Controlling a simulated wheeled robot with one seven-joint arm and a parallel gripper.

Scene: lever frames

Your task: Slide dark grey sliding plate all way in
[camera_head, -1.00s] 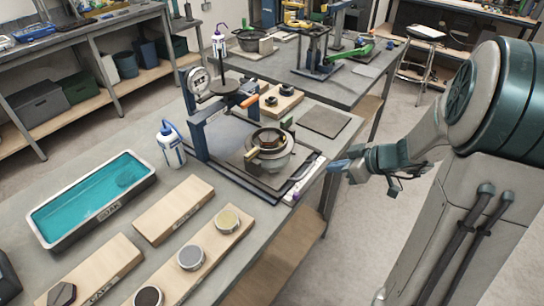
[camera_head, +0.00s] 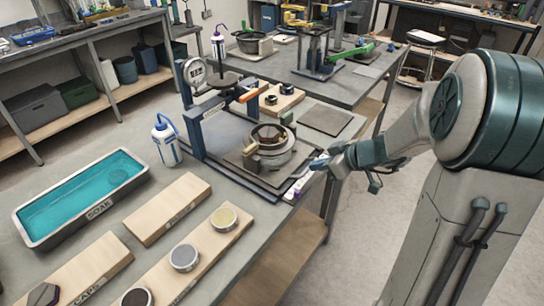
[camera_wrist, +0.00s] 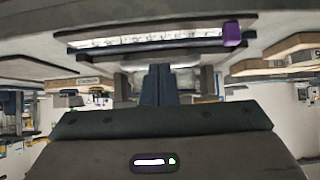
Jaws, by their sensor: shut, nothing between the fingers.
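The dark grey sliding plate (camera_head: 233,159) lies on the base of the blue lever frame (camera_head: 190,118), under a round metal pot (camera_head: 275,157) with brass fittings. How far in the plate sits is hard to tell. My gripper (camera_head: 318,163) is shut and empty at the right edge of the frame's base, level with the pot. In the wrist view the shut fingers (camera_wrist: 160,84) point at a grey part under the base. A white scale strip (camera_wrist: 150,38) with a purple marker (camera_wrist: 231,33) runs along that edge. Contact with the plate cannot be seen.
A white wash bottle (camera_head: 166,141) stands left of the frame. A teal soak tray (camera_head: 82,197) and wooden boards with round samples (camera_head: 184,257) lie in front. A dark mat (camera_head: 326,119) lies behind. Free floor is right of the bench.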

